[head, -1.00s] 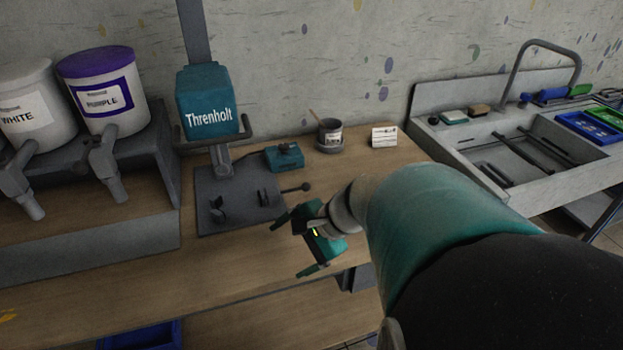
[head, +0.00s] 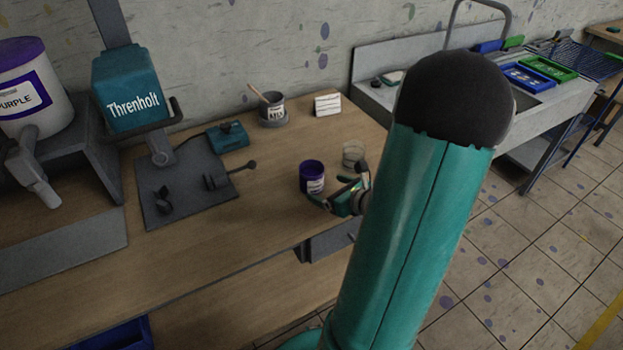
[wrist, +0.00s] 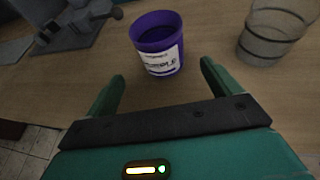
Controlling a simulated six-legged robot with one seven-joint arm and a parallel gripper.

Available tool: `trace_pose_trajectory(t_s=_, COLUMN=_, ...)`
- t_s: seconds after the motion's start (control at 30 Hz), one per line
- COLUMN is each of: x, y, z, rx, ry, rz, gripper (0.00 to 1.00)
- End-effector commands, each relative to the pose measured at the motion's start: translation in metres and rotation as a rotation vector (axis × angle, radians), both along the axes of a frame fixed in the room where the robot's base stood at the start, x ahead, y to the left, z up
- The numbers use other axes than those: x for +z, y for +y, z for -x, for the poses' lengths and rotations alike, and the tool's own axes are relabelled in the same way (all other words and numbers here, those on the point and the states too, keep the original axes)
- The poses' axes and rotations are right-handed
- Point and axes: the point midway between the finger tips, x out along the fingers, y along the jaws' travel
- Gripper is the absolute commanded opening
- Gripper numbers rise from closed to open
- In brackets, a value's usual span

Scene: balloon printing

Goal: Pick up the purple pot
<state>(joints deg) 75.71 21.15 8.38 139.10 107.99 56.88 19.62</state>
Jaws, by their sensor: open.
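The purple pot (head: 312,177) stands upright on the wooden bench near its right front part. It is a small open-topped pot with a white label, and it also shows in the wrist view (wrist: 158,46). My gripper (head: 339,192) is close beside it on the right in the head view. In the wrist view my gripper (wrist: 160,82) is open, with its two green fingers spread apart. The pot stands just beyond the fingertips, roughly centred between them, and nothing is held.
A clear cup (head: 353,153) stands right of the pot, close to my gripper. Behind are a brush pot (head: 272,112), a white card (head: 328,104) and a teal box (head: 228,138). The grey press base (head: 185,190) lies left. A sink unit (head: 375,100) stands right.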

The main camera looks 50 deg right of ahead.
Motion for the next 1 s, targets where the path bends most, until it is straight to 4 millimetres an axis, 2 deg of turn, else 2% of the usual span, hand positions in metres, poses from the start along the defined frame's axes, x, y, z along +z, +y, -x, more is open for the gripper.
trace_pose_trajectory(t_s=0.1, x=-0.008, y=-0.002, z=-0.019, rx=0.004, ry=0.000, rz=-0.001, gripper=0.89)
trace_pose_trajectory(t_s=0.33, x=-0.015, y=-0.006, z=-0.035, rx=0.002, ry=0.000, rz=0.000, gripper=0.89)
trace_pose_trajectory(t_s=0.6, x=-0.031, y=-0.012, z=-0.070, rx=0.004, ry=-0.001, rz=0.001, gripper=0.89)
trace_pose_trajectory(t_s=0.9, x=-0.033, y=-0.012, z=-0.075, rx=0.002, ry=0.000, rz=0.002, gripper=0.89)
trace_pose_trajectory(t_s=1.0, x=-0.033, y=-0.012, z=-0.075, rx=0.002, ry=0.000, rz=0.002, gripper=0.70)
